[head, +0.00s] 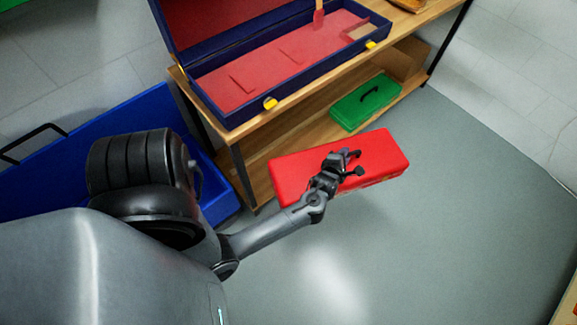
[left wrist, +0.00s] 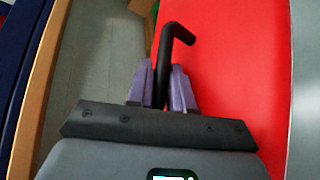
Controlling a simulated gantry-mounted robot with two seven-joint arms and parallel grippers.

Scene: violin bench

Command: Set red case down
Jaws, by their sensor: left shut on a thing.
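The red case (head: 384,150) is a long flat box with a black handle. It appears in front of the bench's lower shelf, overlapping its front edge and the grey floor in the head view. My left gripper (head: 345,164) is over the case and shut on its black handle. In the left wrist view, the purple fingers (left wrist: 162,88) pinch the handle (left wrist: 177,38), and the red case (left wrist: 238,80) fills the right side. I cannot tell whether anything supports the case from below. My right gripper is not in view.
The wooden bench (head: 232,133) holds an open blue violin case (head: 285,47) with red lining on top. A green case (head: 366,103) lies on its lower shelf. A blue bin (head: 62,142) stands at left. The floor (head: 460,220) to the right is clear.

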